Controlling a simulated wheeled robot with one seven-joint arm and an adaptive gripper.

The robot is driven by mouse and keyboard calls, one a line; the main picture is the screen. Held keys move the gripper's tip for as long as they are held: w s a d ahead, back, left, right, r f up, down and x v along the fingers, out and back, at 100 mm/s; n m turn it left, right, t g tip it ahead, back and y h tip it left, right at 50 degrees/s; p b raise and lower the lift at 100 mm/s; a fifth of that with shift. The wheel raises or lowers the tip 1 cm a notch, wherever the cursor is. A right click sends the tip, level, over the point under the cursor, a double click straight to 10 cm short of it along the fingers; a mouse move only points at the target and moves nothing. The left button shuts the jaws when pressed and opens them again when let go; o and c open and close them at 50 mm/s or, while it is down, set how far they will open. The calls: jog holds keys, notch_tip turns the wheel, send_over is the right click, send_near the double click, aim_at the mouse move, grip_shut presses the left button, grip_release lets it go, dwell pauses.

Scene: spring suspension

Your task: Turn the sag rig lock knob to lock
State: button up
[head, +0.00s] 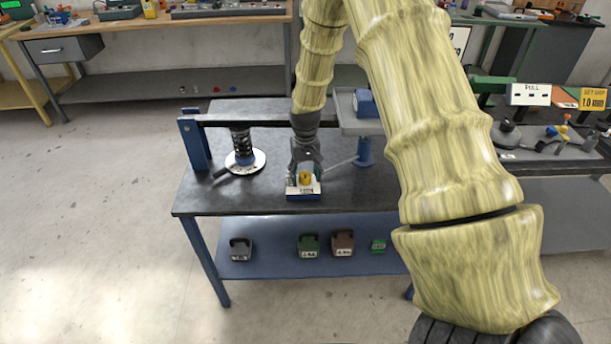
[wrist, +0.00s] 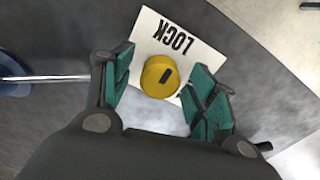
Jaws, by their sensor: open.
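The lock knob is a round yellow knob (wrist: 160,76) with a dark slot-like mark on top; in the head view it shows as a small yellow spot (head: 305,178). It sits on a white plate (wrist: 152,32) marked LOCK, which is on a small blue-based block (head: 304,195) at the table's front edge. My gripper (wrist: 162,90) is open above the plate, its teal pads on either side of the knob with gaps visible. In the head view my gripper (head: 305,166) points down over the block. Whether the fingertips reach down to knob height is unclear.
The dark table (head: 240,199) carries a spring on a round white base (head: 246,162) to the left, under a dark beam (head: 260,119). A blue post (head: 364,152) and a grey tray (head: 349,122) stand to the right. Several weights (head: 309,246) sit on the lower shelf.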

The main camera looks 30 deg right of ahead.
aim_at(306, 174)
notch_tip(306, 174, up, 11)
jog(key=shift+r, duration=0.2)
dwell(0.3)
dwell(0.5)
